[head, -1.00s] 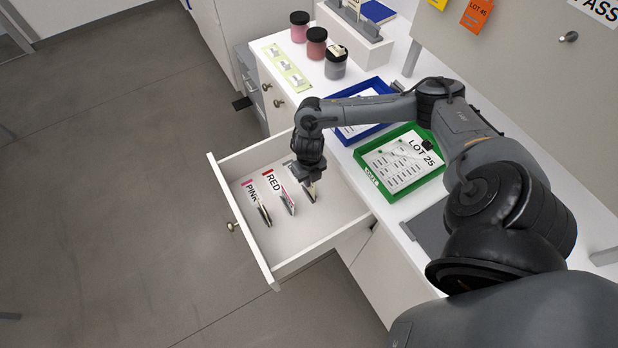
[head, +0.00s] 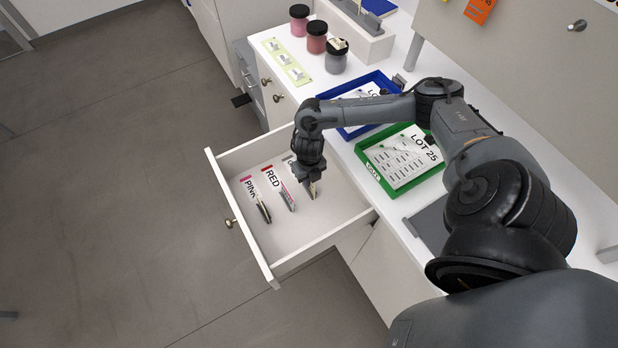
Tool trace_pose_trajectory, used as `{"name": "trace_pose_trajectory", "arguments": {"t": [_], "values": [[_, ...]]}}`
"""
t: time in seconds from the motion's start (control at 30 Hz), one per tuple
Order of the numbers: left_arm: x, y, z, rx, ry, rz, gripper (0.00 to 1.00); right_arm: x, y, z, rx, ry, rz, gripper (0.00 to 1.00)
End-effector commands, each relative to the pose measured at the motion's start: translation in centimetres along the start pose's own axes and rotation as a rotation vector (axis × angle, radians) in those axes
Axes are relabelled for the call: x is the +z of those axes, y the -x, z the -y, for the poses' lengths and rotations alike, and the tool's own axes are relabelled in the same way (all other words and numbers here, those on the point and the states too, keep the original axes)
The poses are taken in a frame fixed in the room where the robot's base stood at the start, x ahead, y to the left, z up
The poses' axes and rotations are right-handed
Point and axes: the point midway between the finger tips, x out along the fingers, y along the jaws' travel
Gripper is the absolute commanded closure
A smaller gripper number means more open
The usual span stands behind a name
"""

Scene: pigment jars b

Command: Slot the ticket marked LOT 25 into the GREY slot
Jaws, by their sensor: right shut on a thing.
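An open white drawer (head: 330,224) holds a row of label strips with cards standing by them: PINK (head: 249,188), RED (head: 270,177) and a third, mostly hidden label (head: 289,160) behind my right gripper. Cards stand upright by PINK (head: 263,209) and RED (head: 288,198). My right gripper (head: 311,184) points down over the third place and is shut on a small pale ticket (head: 314,189). The ticket's print cannot be read, and whether it sits in a slot is hidden. My left gripper is not in view.
A green tray (head: 371,176) with a LOT 25 sheet (head: 410,160) and a blue tray (head: 385,77) lie on the white counter. Pink (head: 299,24), red (head: 316,42) and grey (head: 336,62) jars stand at the back. The drawer's near right part is bare.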

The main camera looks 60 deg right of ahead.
Motion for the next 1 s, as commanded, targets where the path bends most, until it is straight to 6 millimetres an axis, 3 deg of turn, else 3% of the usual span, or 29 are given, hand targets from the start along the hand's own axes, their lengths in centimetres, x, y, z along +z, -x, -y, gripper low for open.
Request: {"name": "trace_pose_trajectory", "arguments": {"t": [0.33, 0.37, 0.53, 1.0], "values": [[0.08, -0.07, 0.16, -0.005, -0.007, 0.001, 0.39, 0.01, -0.08, 0.0, 0.0, 0.0, 0.0, 1.0], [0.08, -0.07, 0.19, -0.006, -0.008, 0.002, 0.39, 0.01, -0.08, 0.0, 0.0, 0.0, 0.0, 0.88], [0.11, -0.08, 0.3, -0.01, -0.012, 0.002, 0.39, 0.01, -0.08, 0.0, 0.0, 0.0, 0.0, 0.63], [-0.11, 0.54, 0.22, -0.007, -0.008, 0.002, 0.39, 0.03, 0.63, 0.01, 0.0, 0.0, 0.001, 0.63]]}}
